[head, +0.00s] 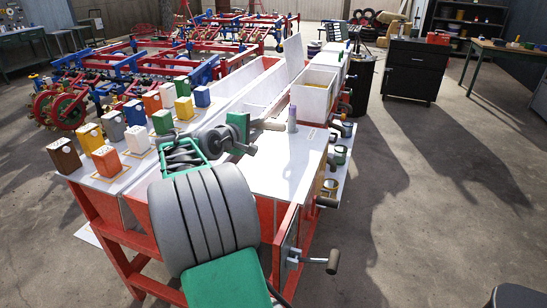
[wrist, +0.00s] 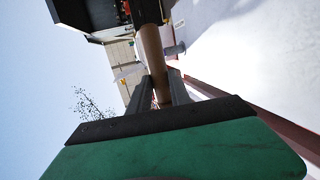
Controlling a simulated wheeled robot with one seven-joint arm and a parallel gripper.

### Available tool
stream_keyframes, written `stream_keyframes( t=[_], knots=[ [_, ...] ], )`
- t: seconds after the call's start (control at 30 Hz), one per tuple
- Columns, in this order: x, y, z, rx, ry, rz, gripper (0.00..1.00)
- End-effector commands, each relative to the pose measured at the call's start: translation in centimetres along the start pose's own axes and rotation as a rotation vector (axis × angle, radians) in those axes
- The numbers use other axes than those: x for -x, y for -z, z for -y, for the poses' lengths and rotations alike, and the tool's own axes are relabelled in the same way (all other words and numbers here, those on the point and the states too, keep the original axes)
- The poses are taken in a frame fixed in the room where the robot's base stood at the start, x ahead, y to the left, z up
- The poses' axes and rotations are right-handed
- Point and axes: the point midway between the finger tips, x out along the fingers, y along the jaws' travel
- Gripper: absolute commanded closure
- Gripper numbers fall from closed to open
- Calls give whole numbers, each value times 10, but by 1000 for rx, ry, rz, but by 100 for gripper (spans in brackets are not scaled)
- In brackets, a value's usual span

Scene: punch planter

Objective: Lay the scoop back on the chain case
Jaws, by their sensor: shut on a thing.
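The scoop's brown round handle (wrist: 152,50) runs up between the two fingers of my gripper (wrist: 162,82) in the wrist view. The fingers are shut on it. A dark shape at the far end of the handle is cut off by the picture's top edge. In the head view my gripper (head: 255,124) is over the planter, with a tan handle (head: 270,125) at its tip. The planter's white top (head: 283,178) lies below and to the right of it. I cannot tell for certain which part is the chain case.
A pale purple bottle (head: 292,118) stands just right of my gripper. A white open box (head: 314,92) is behind it. Several coloured small boxes (head: 107,161) stand at the left. A crank (head: 318,262) sticks out at the front right.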

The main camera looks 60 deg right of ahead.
Motion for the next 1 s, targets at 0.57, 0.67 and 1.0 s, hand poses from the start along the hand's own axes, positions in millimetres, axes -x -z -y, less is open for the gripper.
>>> stream_keyframes(
  t=[0.57, 0.67, 1.0],
  knots=[
    [-102, -41, 31, 3, 3, 3, 100],
    [-126, -48, 51, 3, 2, 1, 100],
    [-155, -52, 92, 1, -1, -4, 100]
  ],
)
